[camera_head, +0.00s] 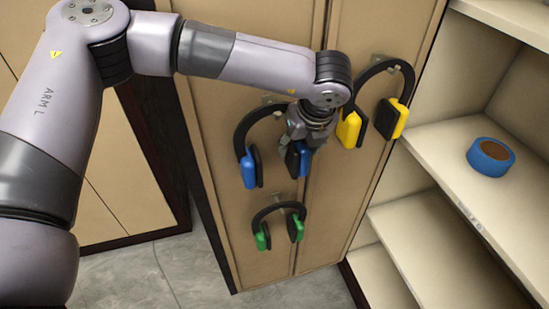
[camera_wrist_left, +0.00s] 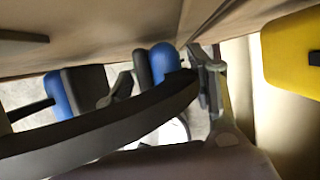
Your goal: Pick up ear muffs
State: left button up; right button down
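Blue ear muffs with a black headband hang on the cabinet door; their left cup (camera_head: 248,168) is clear in the head view. The right cup (camera_head: 300,160) is partly hidden by my left gripper (camera_head: 305,128), which is at the upper part of that side. In the left wrist view the black headband (camera_wrist_left: 100,125) crosses the picture, with the blue cups beyond it. My left gripper (camera_wrist_left: 165,85) has its fingers apart, on either side of the band's end and nearer cup (camera_wrist_left: 164,62). I cannot tell whether they touch it. My right gripper is not in view.
Yellow ear muffs (camera_head: 350,128) hang close on the right, also seen in the left wrist view (camera_wrist_left: 290,52). Green ear muffs (camera_head: 263,236) hang below. A shelf unit (camera_head: 440,150) at the right holds a roll of blue tape (camera_head: 491,170).

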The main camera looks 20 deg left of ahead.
pick_arm(q)
jog(key=c, duration=1.1)
jog(key=shift+c, duration=0.2)
